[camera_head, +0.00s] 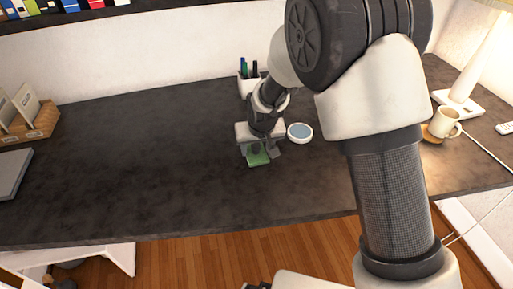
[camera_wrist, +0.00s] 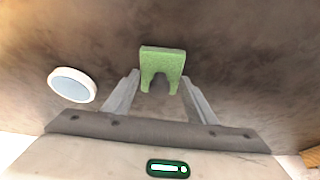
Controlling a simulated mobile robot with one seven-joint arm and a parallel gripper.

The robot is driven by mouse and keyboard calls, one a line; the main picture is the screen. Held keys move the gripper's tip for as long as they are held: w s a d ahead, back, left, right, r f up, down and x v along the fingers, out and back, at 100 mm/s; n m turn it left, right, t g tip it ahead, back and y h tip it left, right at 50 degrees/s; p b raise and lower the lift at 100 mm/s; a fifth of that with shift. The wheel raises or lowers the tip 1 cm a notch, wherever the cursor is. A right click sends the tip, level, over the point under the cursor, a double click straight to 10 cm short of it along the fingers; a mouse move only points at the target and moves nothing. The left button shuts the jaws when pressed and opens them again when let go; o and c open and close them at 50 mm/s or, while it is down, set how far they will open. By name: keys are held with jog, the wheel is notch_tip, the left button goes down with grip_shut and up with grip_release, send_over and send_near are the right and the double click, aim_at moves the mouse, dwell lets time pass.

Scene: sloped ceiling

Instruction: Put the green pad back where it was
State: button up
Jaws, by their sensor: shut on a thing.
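The green pad (camera_head: 257,159) is in my gripper (camera_head: 260,151), over the dark desk (camera_head: 120,150), right of its middle. In the wrist view the pad (camera_wrist: 162,54) sits between the two grey fingertips of my gripper (camera_wrist: 160,78), which is shut on it. The pad's near edge has a dark notch. Whether the pad touches the desk or hangs just above it, I cannot tell. My wrist hides part of the pad in the head view.
A round white dish with a blue-grey face (camera_head: 300,131) lies close to the right of my gripper. A white pen holder (camera_head: 244,87) stands behind. A mug (camera_head: 447,122) and lamp (camera_head: 470,80) are at right. A wooden file box (camera_head: 40,124) stands at left; the desk between is clear.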

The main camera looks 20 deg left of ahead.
jog(key=shift+f, duration=0.15)
jog(key=o, duration=1)
jog(key=shift+o, duration=0.2)
